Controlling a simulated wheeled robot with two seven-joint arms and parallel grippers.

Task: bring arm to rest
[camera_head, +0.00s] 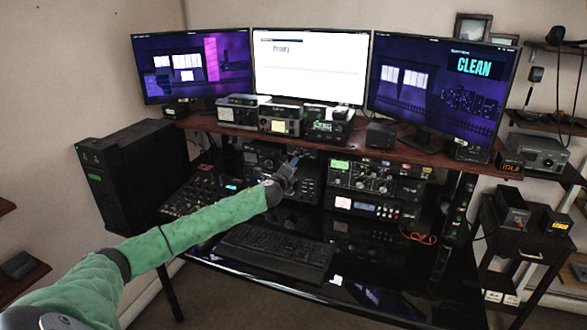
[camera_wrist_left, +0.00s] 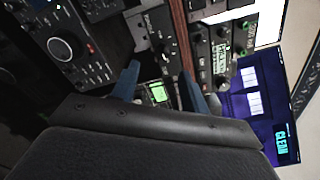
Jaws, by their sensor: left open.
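My left arm reaches in from the left in the head view, over the desk. My left gripper (camera_head: 288,167) is in front of the radio units under the shelf. In the left wrist view its two blue fingers (camera_wrist_left: 160,88) stand apart with nothing held between them. A radio unit with knobs (camera_head: 305,188) is just behind the gripper, partly hidden by it. A large round knob (camera_wrist_left: 60,47) shows at the upper left of the wrist view, apart from the fingers. My right gripper is not in view.
Radio units (camera_head: 375,180) stand right of the gripper. A keyboard (camera_head: 275,252) lies on the glossy black desk below. A wooden shelf (camera_head: 400,152) carries small radios and monitors above. A black computer tower (camera_head: 135,170) stands left, beyond my forearm.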

